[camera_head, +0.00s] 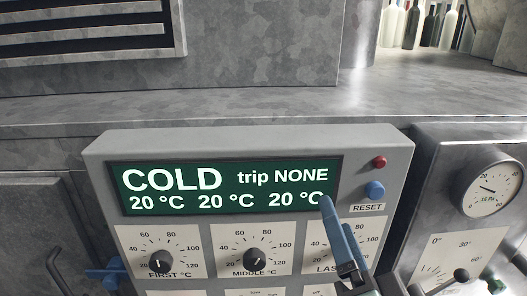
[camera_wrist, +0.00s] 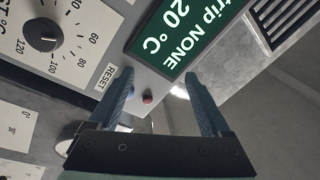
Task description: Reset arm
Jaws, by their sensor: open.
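My gripper (camera_head: 338,222) has blue fingers and is in front of the right part of a grey control panel (camera_head: 250,140). It overlaps the last dial and the display's lower right corner. In the wrist view my gripper (camera_wrist: 157,82) is open, with nothing between its fingers. The panel's green display (camera_head: 228,187) reads "COLD", "trip NONE" and three times 20 °C. A blue button (camera_head: 375,190) above a RESET label (camera_head: 368,208) sits right of the display, apart from my gripper.
A small red button or lamp (camera_head: 379,162) is above the blue one. Black knobs (camera_head: 159,264) line the panel below the display. A round gauge (camera_head: 491,183) stands on the right. Several bottles (camera_head: 425,25) are at the back right. The grey ledge (camera_head: 250,100) behind the panel is bare.

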